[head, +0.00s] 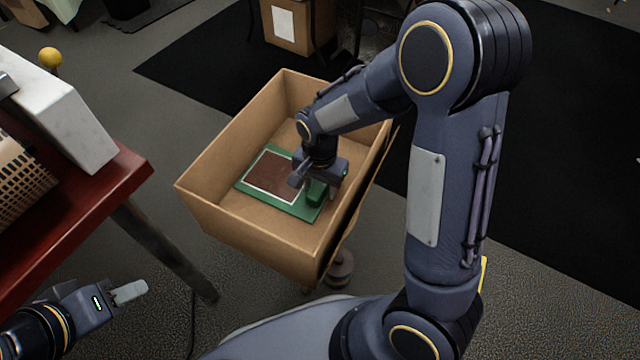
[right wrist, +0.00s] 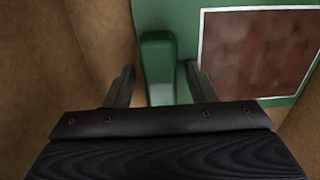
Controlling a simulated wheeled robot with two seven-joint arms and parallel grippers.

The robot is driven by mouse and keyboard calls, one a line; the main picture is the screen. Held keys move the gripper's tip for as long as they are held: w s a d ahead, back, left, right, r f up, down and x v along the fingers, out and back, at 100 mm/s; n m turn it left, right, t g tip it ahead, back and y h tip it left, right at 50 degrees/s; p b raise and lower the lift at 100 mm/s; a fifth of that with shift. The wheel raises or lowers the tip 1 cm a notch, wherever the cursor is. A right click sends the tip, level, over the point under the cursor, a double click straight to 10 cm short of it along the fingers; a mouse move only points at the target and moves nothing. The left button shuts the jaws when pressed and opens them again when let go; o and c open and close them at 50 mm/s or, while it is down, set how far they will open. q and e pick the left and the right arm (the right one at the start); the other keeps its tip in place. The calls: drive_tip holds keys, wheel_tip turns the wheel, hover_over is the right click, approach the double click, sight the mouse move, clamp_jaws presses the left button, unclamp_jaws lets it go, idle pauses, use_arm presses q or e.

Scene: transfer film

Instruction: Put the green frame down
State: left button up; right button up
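The green frame (head: 274,202) lies flat on the bottom of the cardboard box (head: 245,232), with a brownish-red panel edged in white. A raised green handle (right wrist: 157,68) stands at one side of it. My right gripper (head: 315,186) is down inside the box over that handle. In the right wrist view its two fingers (right wrist: 158,88) stand apart on either side of the handle, with a clear gap on the left and a smaller one on the right. My left gripper (head: 128,292) is at the lower left, away from the box; its finger opening is not clear.
The box walls rise close around my right gripper. A red table (head: 75,210) with a white block (head: 65,120) and a beige perforated basket (head: 18,178) stands at the left. Another cardboard box (head: 300,25) stands behind on the dark mat.

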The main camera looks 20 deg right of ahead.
wheel_tip(320, 180, up, 12)
drive_tip(key=p, duration=0.5)
drive_tip(key=shift+r, duration=0.2)
idle(0.4)
